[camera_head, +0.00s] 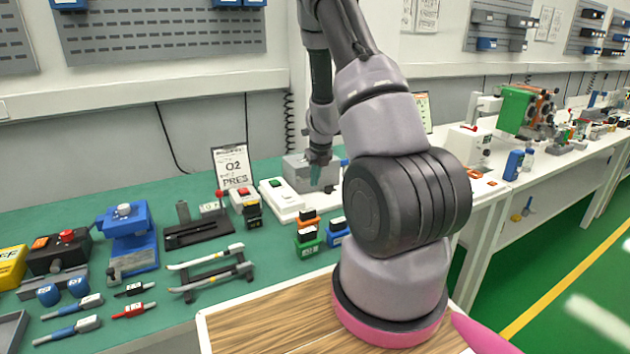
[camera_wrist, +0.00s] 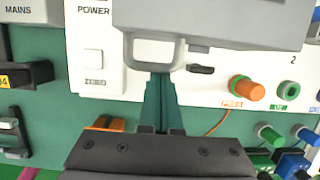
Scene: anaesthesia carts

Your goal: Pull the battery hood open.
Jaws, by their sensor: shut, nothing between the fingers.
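The grey battery hood (camera_wrist: 215,14) fills the top of the wrist view, with a pale loop handle (camera_wrist: 180,55) on its near side. In the head view the grey hood (camera_head: 296,168) sits on a white unit on the green bench, partly hidden by my arm. My gripper (camera_wrist: 161,80) has its two teal fingers together and empty, with the tips at the handle's lower edge. I cannot tell whether they touch it. In the head view my gripper (camera_head: 316,176) is in front of the hood. The hood looks closed.
A white panel carries a POWER switch (camera_wrist: 93,55), an orange connector (camera_wrist: 246,88) and a green connector (camera_wrist: 287,90). Small coloured blocks (camera_head: 307,240) stand in front. A sign (camera_head: 232,166) stands to the left. A wooden-topped surface (camera_head: 270,325) is near me.

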